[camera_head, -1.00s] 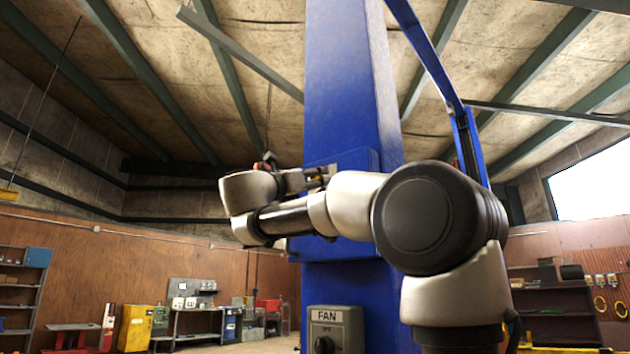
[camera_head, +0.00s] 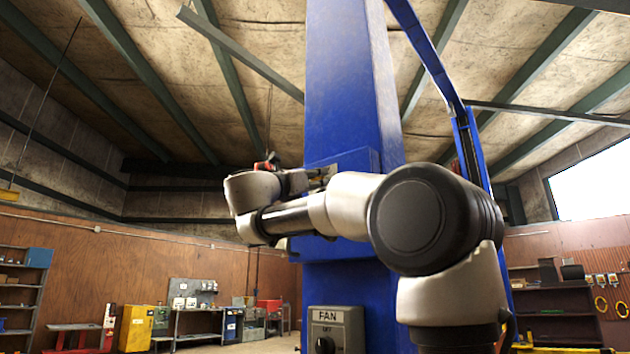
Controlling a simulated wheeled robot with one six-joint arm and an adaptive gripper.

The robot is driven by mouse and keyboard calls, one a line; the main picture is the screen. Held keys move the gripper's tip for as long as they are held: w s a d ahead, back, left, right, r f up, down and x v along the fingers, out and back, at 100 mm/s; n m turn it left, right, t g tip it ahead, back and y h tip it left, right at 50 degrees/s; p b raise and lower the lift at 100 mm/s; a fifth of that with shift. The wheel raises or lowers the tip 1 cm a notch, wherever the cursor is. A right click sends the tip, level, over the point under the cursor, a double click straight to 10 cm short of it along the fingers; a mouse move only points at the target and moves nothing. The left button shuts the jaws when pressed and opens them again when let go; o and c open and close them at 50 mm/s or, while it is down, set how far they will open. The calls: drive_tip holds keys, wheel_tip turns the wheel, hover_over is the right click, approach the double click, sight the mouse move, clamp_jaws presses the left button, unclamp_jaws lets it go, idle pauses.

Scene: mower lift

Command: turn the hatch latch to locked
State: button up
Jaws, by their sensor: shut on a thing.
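The hatch appears to be the raised blue box (camera_head: 357,160) on the front of the blue column. My gripper (camera_head: 322,180) is at the left part of this box, small and dark, partly hidden by my own arm. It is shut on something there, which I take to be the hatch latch. The latch itself is hidden behind the fingers and my forearm, so I cannot tell its angle.
A grey fan switch box (camera_head: 336,328) marked FAN and OFF sits low on the blue column (camera_head: 345,80). A blue lift arm (camera_head: 432,55) rises at right. Shelves, a yellow cabinet (camera_head: 138,328) and benches stand far back along the walls.

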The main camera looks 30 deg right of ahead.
drive_tip(key=shift+m, duration=0.3)
drive_tip(key=m+g, duration=0.1)
drive_tip(key=m, duration=0.2)
drive_tip(key=m+g, duration=0.2)
drive_tip(key=shift+w+a+m, duration=0.1)
drive_tip(key=shift+w+m, duration=0.05)
drive_tip(key=shift+m, duration=0.25)
drive_tip(key=m+g, duration=0.1)
drive_tip(key=m, duration=0.2)
drive_tip(key=m+g, duration=0.2)
drive_tip(key=m, duration=0.1)
drive_tip(key=shift+w+r, duration=0.1)
drive_tip(key=m+g+y, duration=0.1)
drive_tip(key=m, duration=0.4)
drive_tip(key=shift+r+g+y, duration=0.1)
drive_tip(key=shift+g+y, duration=0.3)
drive_tip(key=shift+w+r+m+g+y, duration=0.15)
drive_tip(key=shift+m+y, duration=0.25)
drive_tip(key=shift+m, duration=0.65)
drive_tip(key=shift+s+f+m+g+y, duration=0.15)
drive_tip(key=shift+m+y, duration=0.25)
drive_tip(key=shift+m, duration=0.65)
drive_tip(key=shift+r, duration=0.1)
drive_tip(key=o, duration=1.1)
drive_tip(key=shift+c, duration=0.2)
drive_tip(key=shift+a, duration=0.15)
